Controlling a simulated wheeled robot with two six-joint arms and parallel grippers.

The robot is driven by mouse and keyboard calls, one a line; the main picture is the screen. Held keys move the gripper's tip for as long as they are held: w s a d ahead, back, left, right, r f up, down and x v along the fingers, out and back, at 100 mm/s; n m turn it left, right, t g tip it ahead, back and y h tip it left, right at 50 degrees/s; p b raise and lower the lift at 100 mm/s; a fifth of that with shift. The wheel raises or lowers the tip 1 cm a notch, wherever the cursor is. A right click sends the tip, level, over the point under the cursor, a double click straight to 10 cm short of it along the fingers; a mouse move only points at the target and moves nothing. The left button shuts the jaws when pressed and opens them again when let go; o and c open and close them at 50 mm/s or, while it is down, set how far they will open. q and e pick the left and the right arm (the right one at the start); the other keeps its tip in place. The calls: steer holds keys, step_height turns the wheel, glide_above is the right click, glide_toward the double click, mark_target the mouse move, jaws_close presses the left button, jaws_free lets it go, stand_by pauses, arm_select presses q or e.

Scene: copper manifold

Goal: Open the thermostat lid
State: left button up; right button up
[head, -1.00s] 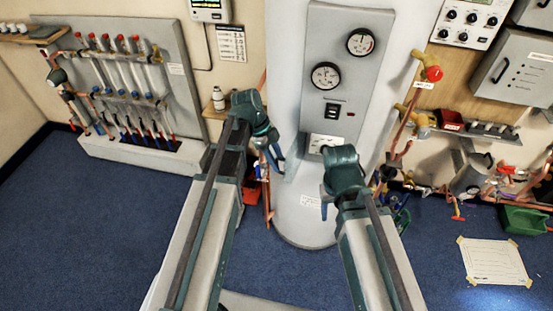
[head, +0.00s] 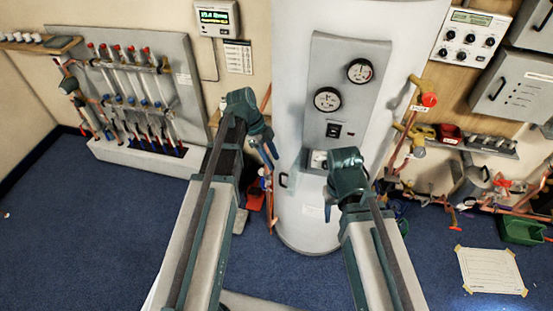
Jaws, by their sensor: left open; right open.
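The white cylinder (head: 300,225) carries a grey panel (head: 335,72). A pale thermostat face (head: 318,160) shows at the panel's lower end, partly covered by my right gripper. A grey flap, which looks like the thermostat lid (head: 294,167), stands out to the left of this face with a dark handle (head: 283,180) at its edge. It looks swung open, but its exact angle is hard to tell. My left gripper (head: 270,152) is open and empty, just left of the flap and apart from it. My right gripper (head: 329,206) is open and empty, in front of the cylinder below the panel.
Two gauges (head: 359,70) and a black switch (head: 333,130) sit higher on the panel. Copper pipes with a red-handled valve (head: 428,99) run close to the cylinder's right. A pipe rack (head: 135,95) stands at the left. Blue floor (head: 90,220) is clear at the left front.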

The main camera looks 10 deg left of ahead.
arm_select(q)
steer(key=p+v, duration=0.4)
steer(key=v, duration=0.2)
arm_select(e)
step_height(320, 180, up, 5)
steer(key=shift+r, duration=0.2)
arm_select(q)
steer(key=shift+f, duration=0.1)
steer(key=s+d+f+n+y+b, duration=0.5)
steer(key=s+d+f+n+b, duration=0.6)
steer(key=s+n, duration=0.3)
steer(key=shift+s+d+f+n+y, duration=0.4)
steer(key=shift+d+f+n, duration=0.3)
steer(key=shift+d+f, duration=0.2)
arm_select(e)
step_height(320, 180, down, 11)
steer(key=shift+f, duration=0.1)
